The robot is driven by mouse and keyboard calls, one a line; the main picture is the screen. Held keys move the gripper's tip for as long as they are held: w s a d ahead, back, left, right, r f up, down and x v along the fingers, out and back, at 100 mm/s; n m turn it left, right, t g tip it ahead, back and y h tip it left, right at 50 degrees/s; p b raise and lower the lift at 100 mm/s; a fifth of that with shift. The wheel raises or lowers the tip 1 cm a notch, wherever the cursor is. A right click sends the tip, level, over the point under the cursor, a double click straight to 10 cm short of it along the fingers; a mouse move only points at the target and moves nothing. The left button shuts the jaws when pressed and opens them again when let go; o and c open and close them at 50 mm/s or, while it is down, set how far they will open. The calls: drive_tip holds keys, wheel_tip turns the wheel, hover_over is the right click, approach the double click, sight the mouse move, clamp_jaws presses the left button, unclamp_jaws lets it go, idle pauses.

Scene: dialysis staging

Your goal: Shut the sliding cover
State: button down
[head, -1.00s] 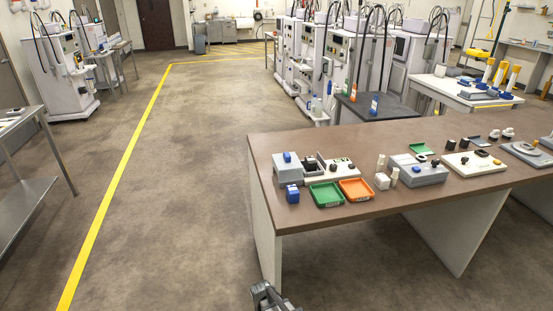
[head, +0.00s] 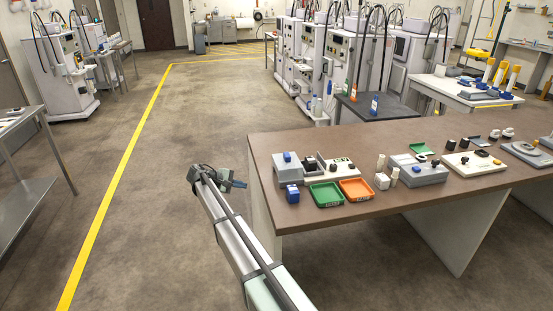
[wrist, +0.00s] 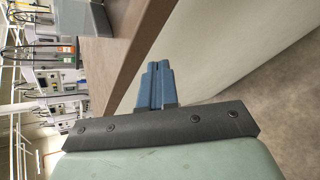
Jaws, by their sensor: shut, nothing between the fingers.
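My gripper (head: 239,184) is left of the table's left edge, apart from the cover and touching nothing.
A blue block (head: 292,194), a green tray (head: 326,195) and an orange tray (head: 355,190) lie in front of the unit. White pieces (head: 382,181) and a grey device (head: 418,170) stand further right. The table's left edge (head: 262,185) lies between my gripper and these things.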

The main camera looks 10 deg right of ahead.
sight(284, 157)
wheel_tip(284, 157, up, 10)
drive_tip(key=w+d+n+g+h, duration=0.2)
drive_tip(key=w+n+h, duration=0.1)
drive_tip(key=n+h, duration=0.35)
drive_tip(key=d, duration=0.4)
drive_tip(key=s+d+n, duration=0.1)
drive_tip(key=d, duration=0.4)
drive_tip(key=d+n+g, duration=0.1)
drive_tip(key=d, duration=0.4)
drive_tip(key=shift+s+r, duration=0.1)
drive_tip(key=shift+s, duration=0.05)
